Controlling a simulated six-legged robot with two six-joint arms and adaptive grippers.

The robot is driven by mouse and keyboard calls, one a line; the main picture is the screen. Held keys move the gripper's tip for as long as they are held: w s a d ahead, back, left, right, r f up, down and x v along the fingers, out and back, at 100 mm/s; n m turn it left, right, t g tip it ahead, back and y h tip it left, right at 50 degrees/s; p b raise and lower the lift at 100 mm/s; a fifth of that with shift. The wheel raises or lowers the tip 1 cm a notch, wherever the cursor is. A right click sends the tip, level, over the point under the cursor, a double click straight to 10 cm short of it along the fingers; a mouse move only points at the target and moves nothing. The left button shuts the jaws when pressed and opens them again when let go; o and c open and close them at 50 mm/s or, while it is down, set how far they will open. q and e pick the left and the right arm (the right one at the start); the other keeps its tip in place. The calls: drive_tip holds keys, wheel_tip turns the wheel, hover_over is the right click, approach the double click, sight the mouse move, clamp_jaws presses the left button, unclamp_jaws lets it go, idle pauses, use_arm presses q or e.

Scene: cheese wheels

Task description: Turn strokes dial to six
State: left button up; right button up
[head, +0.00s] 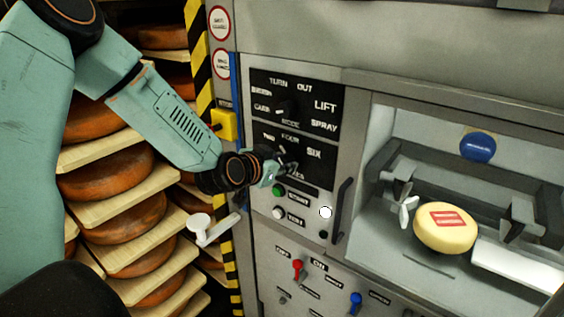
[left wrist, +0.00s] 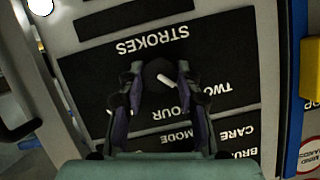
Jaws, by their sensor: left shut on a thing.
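The strokes dial (left wrist: 156,72) is a dark round knob with a white pointer mark, on a black label panel that appears upside down in the left wrist view. The mark slants toward the area between the words TWO and FOUR. In the head view the word SIX (head: 314,153) shows to the right of the dial; the dial itself is mostly hidden by the gripper. My left gripper (head: 281,167) is shut on the dial, and its two fingers (left wrist: 160,88) stand on either side of it in the left wrist view. My right gripper is not in view.
A mode dial (head: 287,107) sits just above. Below are a green button (head: 278,190), a white button (head: 278,213) and a dark door handle (head: 342,211). A pale cheese wheel (head: 445,229) lies in the bay at right. Shelved cheese wheels (head: 120,174) stand left.

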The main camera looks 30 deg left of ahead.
use_arm(q)
drive_tip(key=shift+d+m+y+p, duration=0.15)
drive_tip(key=shift+m+y+p, duration=0.5)
drive_tip(key=shift+m, duration=0.25)
drive_tip(key=m+t+y, duration=0.1)
drive_tip(key=m, duration=0.3)
drive_tip(key=m+t+y, duration=0.1)
drive_tip(key=m+y, duration=0.1)
drive_tip(key=m, duration=0.2)
drive_tip(key=f+m+t+y, duration=0.1)
drive_tip(key=m+t, duration=0.1)
drive_tip(key=m, duration=0.2)
drive_tip(key=shift+s+d, duration=0.1)
drive_tip(key=o, duration=1.1)
drive_tip(key=shift+r, duration=0.1)
drive_tip(key=shift+o, duration=0.2)
